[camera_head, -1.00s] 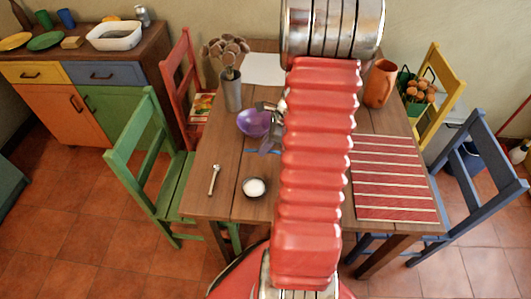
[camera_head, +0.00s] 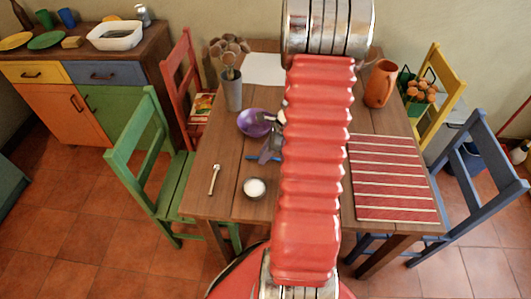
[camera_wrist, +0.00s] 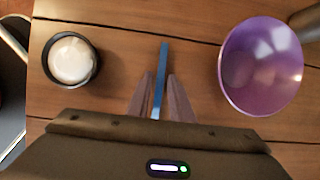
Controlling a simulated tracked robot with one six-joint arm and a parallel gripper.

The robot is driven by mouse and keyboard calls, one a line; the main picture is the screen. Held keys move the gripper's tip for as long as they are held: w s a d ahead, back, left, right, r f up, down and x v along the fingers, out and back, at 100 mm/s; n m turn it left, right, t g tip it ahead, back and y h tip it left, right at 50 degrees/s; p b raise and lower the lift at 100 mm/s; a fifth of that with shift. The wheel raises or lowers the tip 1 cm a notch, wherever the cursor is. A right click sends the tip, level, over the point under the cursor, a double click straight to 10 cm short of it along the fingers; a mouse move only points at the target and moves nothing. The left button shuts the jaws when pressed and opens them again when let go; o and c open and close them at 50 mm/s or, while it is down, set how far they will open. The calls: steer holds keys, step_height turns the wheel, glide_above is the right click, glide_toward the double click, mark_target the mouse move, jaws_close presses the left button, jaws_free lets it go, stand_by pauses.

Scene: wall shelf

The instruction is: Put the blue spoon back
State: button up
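The blue spoon (camera_wrist: 163,62) lies on the wooden table, and its thin straight length shows in the wrist view. Its upper part is clear and its lower end runs between my fingers. In the head view only short blue pieces of it (camera_head: 280,158) show beside my arm. My gripper (camera_wrist: 162,92) is open, with one finger on each side of the spoon and a gap on both sides. In the head view my gripper (camera_head: 268,152) is low over the table, partly hidden by my red arm.
A purple bowl (camera_wrist: 240,75) stands right of the spoon and a dark bowl with white contents (camera_wrist: 72,60) stands left. A grey holder with brown utensils (camera_head: 232,92), an orange jug (camera_head: 380,84), a striped mat (camera_head: 392,180) and a small pale utensil (camera_head: 214,180) are also on the table.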

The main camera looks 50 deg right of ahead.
steer(key=shift+o, duration=1)
steer(key=v, duration=1.2)
steer(key=shift+r, duration=0.1)
steer(key=w+a+r+n+h, duration=0.1)
steer(key=a+r+n, duration=0.55)
steer(key=a, duration=0.25)
steer(key=w+a+r+n+h, duration=0.1)
steer(key=w+a+r+n, duration=0.1)
steer(key=a+r+n, duration=0.45)
steer(key=s+a+r+n+t, duration=0.1)
steer(key=s+a+r+n, duration=0.1)
steer(key=s+a+n, duration=0.2)
steer(key=s+a+r+n+t, duration=0.1)
steer(key=s+a+r+n, duration=0.2)
steer(key=a+n, duration=0.8)
steer(key=shift+s+a+h, duration=0.3)
steer(key=shift+s+a, duration=0.3)
steer(key=shift+a, duration=0.55)
